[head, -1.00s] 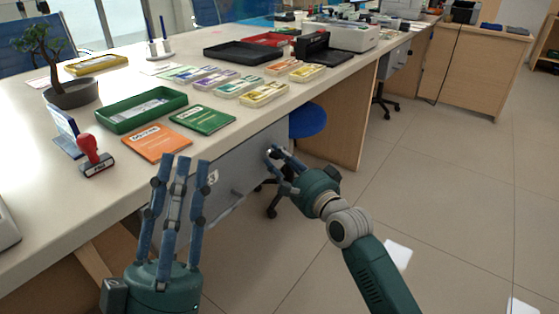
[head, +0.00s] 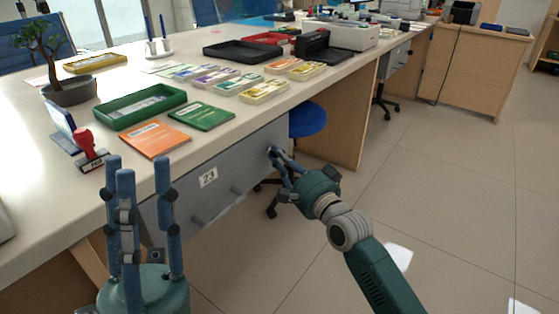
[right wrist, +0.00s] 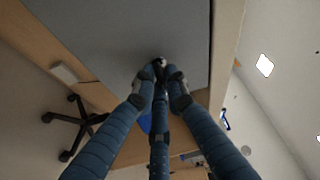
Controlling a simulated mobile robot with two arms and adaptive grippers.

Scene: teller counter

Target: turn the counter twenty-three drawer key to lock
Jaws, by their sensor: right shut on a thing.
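The grey drawer (head: 228,180) marked 23 is under the counter, its front facing the floor area. Its number label (head: 208,177) and bar handle (head: 218,208) show in the head view. My right gripper (head: 273,153) is at the drawer's upper right corner, shut on the key at the lock. In the right wrist view the fingertips (right wrist: 161,72) meet around a small shiny piece (right wrist: 159,62) against the grey panel; the fingers hide most of the key, so its angle cannot be told. My left gripper (head: 140,175) is raised, fingers apart and empty, in front of the counter.
The counter top holds a green tray (head: 140,107), an orange booklet (head: 155,139), a green booklet (head: 202,116), a red stamp (head: 86,143) and several banknote bundles (head: 264,91).

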